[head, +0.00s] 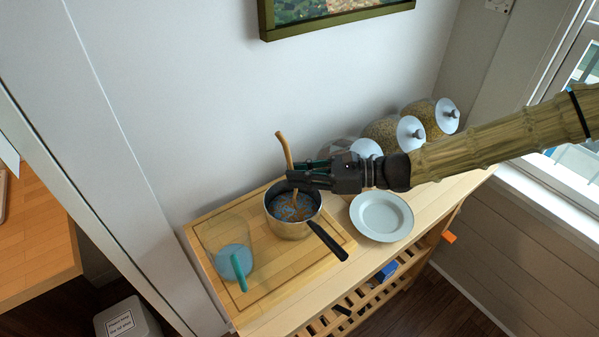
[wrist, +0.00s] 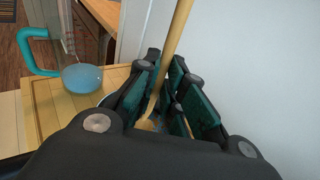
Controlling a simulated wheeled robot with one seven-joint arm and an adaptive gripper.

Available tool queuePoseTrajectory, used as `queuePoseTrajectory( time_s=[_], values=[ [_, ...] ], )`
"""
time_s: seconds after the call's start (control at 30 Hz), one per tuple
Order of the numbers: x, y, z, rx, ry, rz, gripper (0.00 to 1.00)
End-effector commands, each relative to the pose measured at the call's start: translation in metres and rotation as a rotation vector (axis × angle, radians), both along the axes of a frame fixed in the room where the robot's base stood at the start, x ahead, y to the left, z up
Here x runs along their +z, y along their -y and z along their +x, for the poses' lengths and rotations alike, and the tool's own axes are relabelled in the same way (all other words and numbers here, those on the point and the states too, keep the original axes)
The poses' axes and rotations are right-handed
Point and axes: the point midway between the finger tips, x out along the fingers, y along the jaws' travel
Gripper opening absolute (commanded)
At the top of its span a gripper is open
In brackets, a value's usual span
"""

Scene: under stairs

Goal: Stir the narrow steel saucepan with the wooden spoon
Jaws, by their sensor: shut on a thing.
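The narrow steel saucepan (head: 291,227) stands on a wooden board, its black handle (head: 327,241) pointing to the lower right. My gripper (head: 297,176) is above the pan's rim and shut on the wooden spoon (head: 284,148). The spoon is slightly tilted, its upper end rising above the fingers and its lower part reaching down inside the pan. In the wrist view the spoon (wrist: 175,50) runs between the green finger pads (wrist: 172,98). The pan is mostly hidden behind the gripper there.
A clear jug (head: 232,255) with a teal handle and blue liquid stands left of the pan on the board (head: 275,278). A pale plate (head: 381,216) lies to the right. Several lidded jars (head: 381,132) stand along the wall behind my arm.

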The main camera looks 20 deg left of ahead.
Motion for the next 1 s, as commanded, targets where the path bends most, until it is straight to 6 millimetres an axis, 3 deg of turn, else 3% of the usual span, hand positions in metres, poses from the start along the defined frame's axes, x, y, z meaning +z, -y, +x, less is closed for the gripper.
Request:
queuePoseTrajectory(
  time_s=[0.5, 1.0],
  values=[
    [-0.027, 0.004, 0.002, -0.001, 0.000, 0.000, 0.00],
    [-0.032, 0.005, 0.002, -0.001, 0.000, 0.000, 0.00]
  ],
)
